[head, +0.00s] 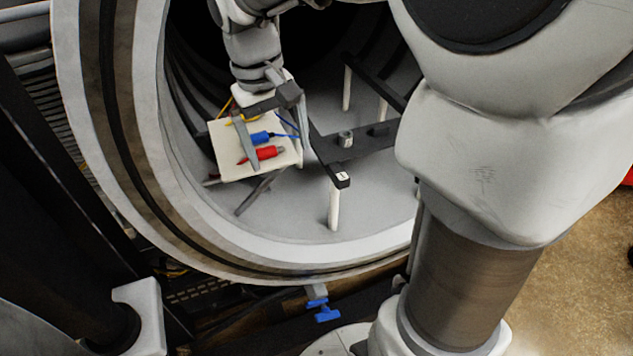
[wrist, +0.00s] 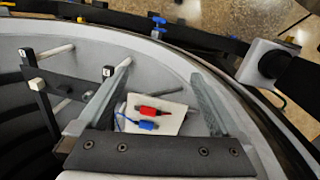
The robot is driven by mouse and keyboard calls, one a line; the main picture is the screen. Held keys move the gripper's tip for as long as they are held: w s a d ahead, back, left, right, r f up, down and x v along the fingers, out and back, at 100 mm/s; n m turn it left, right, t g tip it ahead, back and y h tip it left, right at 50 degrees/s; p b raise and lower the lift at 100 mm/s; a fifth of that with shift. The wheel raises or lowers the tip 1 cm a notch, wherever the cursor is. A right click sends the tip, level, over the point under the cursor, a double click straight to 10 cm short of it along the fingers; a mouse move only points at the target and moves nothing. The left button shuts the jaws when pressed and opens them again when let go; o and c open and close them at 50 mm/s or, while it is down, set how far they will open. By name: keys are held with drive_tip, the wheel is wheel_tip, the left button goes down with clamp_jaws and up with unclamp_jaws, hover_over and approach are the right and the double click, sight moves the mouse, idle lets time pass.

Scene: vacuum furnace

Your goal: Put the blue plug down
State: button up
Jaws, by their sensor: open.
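The blue plug (head: 259,137) lies on a white plate (head: 227,169) inside the round furnace chamber, with a thin blue wire running from it. A red plug (head: 264,154) lies beside it on the same plate. My gripper (head: 280,160) is open above the plate, one finger on each side in the picture. In the wrist view the blue plug (wrist: 148,126) and the red plug (wrist: 153,111) show between the open fingers (wrist: 161,70), clear of both. Part of a yellow plug or wire (head: 236,121) shows behind the near finger in the head view.
A dark rack (head: 365,151) on white posts (head: 334,205) stands right of the plate. The chamber's thick rim (head: 250,262) curves in front. A blue-handled fitting (head: 326,313) sits below the rim. Grey chamber floor is bare around the posts.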

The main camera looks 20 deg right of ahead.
drive_tip(key=s+d+r+m+t+y, duration=0.1)
drive_tip(key=s+t, duration=0.4)
drive_tip(key=s, duration=0.8)
drive_tip(key=shift+s+d+r+t, duration=0.25)
drive_tip(key=shift+s+r+t, duration=0.15)
drive_tip(key=shift+r, duration=0.2)
drive_tip(key=shift+f+b, duration=0.5)
